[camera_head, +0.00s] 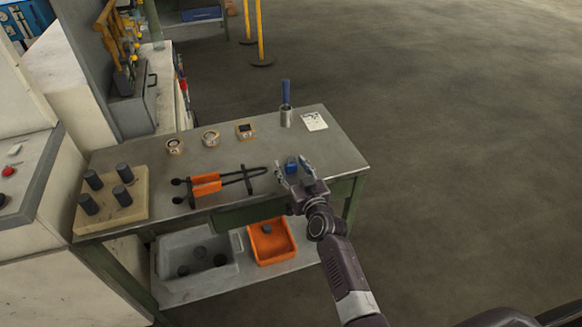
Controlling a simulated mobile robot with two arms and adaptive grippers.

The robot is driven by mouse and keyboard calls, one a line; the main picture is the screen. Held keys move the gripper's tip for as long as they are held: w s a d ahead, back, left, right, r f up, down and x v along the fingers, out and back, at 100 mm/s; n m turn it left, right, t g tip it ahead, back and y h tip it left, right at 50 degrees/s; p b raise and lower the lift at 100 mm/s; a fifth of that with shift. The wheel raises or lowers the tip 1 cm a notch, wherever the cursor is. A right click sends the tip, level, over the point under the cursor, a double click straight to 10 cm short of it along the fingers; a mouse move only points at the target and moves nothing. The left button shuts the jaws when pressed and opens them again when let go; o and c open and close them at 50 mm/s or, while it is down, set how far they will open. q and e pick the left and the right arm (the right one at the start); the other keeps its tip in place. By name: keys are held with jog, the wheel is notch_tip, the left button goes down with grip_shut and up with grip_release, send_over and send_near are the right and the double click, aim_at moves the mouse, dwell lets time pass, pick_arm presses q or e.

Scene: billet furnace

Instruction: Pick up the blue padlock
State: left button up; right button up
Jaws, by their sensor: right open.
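The blue padlock (291,167) is a small blue block on the metal workbench (330,155), near its front right part. My right gripper (293,172) is open, with its arm coming in from the lower right. In the picture its two fingers lie to either side of the padlock. I cannot tell whether they touch it or are at its height. The lower part of the padlock is partly hidden by the gripper. My left gripper is not in view.
A block with dark cylinders (122,195) sits at the bench's left end.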

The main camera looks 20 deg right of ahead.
jog(key=shift+w, duration=0.1)
grip_shut()
dwell(0.3)
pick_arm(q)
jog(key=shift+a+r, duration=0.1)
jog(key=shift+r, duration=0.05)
pick_arm(e)
jog(key=shift+r, duration=0.15)
